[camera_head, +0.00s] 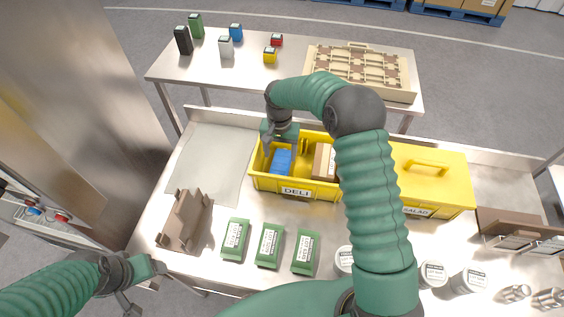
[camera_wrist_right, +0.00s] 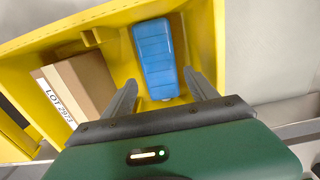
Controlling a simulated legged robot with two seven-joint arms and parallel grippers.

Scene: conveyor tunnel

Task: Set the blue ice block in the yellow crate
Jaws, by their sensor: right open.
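The blue ice block (camera_head: 281,161) lies inside the yellow crate (camera_head: 296,191), the one labelled DELI, at its left end. In the right wrist view the block (camera_wrist_right: 156,58) rests on the crate floor near a wall of the crate (camera_wrist_right: 204,40). My right gripper (camera_head: 283,146) is over the left end of the crate, just above the block.
A cardboard box (camera_wrist_right: 78,82) shares the crate. A closed yellow SALAD crate (camera_head: 430,185) stands to the right. Green packs (camera_head: 269,245) and a brown rack (camera_head: 185,219) stand in front. A grey mat (camera_head: 210,160) lies clear at left. A back table (camera_head: 240,72) holds small containers.

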